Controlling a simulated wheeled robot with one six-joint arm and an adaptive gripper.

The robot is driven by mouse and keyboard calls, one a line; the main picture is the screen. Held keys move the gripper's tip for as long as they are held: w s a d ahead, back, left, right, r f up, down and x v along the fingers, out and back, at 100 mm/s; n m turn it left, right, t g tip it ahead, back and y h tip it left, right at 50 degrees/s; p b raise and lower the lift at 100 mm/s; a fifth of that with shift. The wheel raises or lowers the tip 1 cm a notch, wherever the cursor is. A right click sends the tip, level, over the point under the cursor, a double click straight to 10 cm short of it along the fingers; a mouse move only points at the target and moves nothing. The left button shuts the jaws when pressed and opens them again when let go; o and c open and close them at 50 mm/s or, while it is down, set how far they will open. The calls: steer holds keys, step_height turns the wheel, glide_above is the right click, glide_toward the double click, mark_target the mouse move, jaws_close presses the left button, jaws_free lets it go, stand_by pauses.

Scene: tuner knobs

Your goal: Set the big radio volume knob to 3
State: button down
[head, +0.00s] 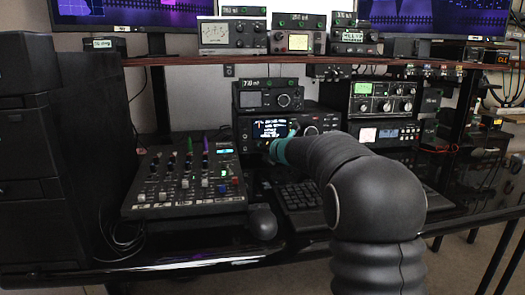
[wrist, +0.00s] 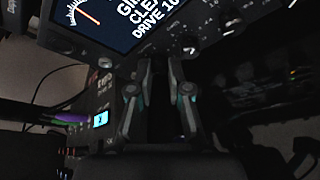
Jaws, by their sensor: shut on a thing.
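The big radio (head: 243,132) stands under the shelf, with a lit screen (head: 268,129) and several knobs to the right of the screen. My gripper (head: 270,152) reaches its lower front, and my arm covers part of the radio's right side. In the wrist view the two fingers (wrist: 160,72) are close together at the panel just below the big radio's screen (wrist: 112,20). They are shut on a small dark knob, mostly hidden between them. Its pointer and any number scale cannot be read.
An audio mixer (head: 187,183) lies to the left. A mouse (head: 262,222) and a keyboard (head: 300,196) lie in front of the radio. A smaller radio (head: 268,95) sits on top. Other small knobs (wrist: 190,46) are close to the fingers.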

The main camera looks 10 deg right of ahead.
steer(key=shift+m+y, duration=0.5)
steer(key=shift+m, duration=0.3)
steer(key=c, duration=1.4)
jaws_free()
steer(key=shift+s+d, duration=0.1)
steer(key=v, duration=1.1)
steer(key=shift+s+d+f, duration=0.1)
steer(key=shift+s, duration=0.35)
